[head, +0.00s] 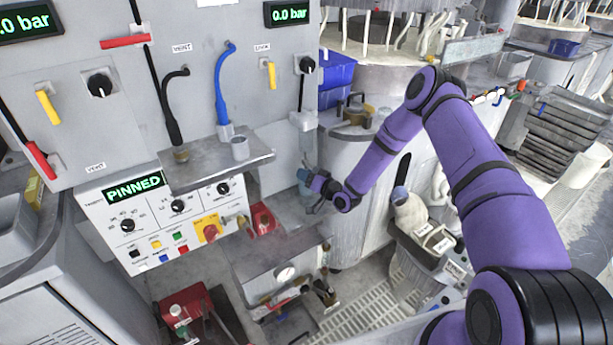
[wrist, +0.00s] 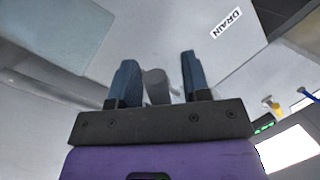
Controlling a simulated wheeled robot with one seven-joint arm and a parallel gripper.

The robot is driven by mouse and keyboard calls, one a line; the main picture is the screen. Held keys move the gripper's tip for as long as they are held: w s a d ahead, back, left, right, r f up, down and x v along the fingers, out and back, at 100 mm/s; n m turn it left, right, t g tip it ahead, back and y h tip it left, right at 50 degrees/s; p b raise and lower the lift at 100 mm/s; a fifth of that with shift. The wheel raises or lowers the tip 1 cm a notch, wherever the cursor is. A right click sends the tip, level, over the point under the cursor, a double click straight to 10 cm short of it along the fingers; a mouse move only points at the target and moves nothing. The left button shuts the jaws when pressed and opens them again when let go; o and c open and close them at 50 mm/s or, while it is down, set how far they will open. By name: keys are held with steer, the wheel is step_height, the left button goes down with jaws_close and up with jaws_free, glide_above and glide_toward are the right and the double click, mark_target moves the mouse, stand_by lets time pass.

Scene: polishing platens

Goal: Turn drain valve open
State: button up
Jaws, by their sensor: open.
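My gripper (wrist: 155,80) is open, with its two blue fingers apart in the wrist view. A grey rounded cylinder (wrist: 156,86) shows in the gap between them; I cannot tell whether it touches either finger, or whether it is part of the drain valve. A white label reading DRAIN (wrist: 227,22) is on the pale grey surface beyond the fingers, to the right. In the head view my gripper (head: 308,178) is low beside the right edge of the grey control panel (head: 215,95). The drain valve's handle is not clearly seen there.
A round grey machine (head: 350,235) stands to the right.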

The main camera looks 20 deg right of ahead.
jaws_close()
stand_by(0.3)
steer(key=shift+w+d+f+n+g+h, duration=0.15)
steer(key=shift+d+n+h, duration=0.15)
steer(key=shift+n, duration=0.8)
steer(key=shift+d+f+n+g+h, duration=0.1)
steer(key=shift+d+f+n+h, duration=0.15)
steer(key=shift+n, duration=0.85)
steer(key=shift+w+d+f+n+g+h, duration=0.15)
steer(key=shift+d+n+h, duration=0.15)
steer(key=shift+n, duration=0.8)
steer(key=shift+d, duration=0.1)
jaws_free()
